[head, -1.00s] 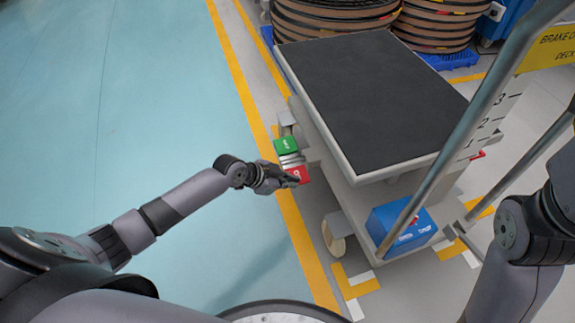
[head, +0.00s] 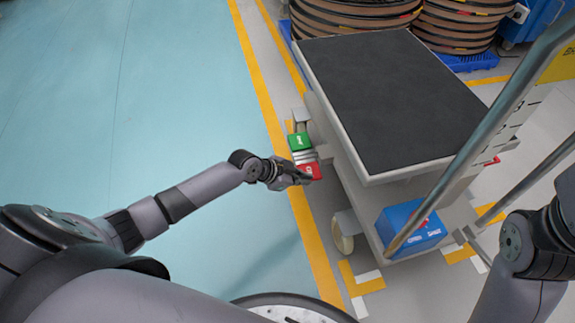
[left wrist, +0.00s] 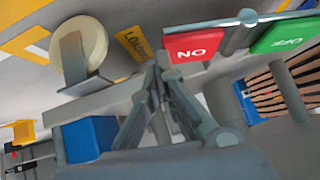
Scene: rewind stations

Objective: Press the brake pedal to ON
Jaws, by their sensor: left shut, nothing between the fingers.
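The brake pedal sits low on the near-left side of the cart. It has a green pad (head: 299,141) marked OFF and a red pad (head: 313,170) marked ON. In the left wrist view the red pad (left wrist: 193,46) and the green pad (left wrist: 287,34) show with their lettering upside down. My left gripper (head: 303,179) is shut and empty, with its fingertips right by the red pad's near-left edge. In the wrist view my left gripper (left wrist: 160,65) shows just left of the red pad. I cannot tell whether they touch. My right gripper is out of view.
The cart (head: 372,181) has a dark deck and a metal handle (head: 470,135). Stacked reels (head: 455,22) stand behind. The blue-green floor on the left is clear.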

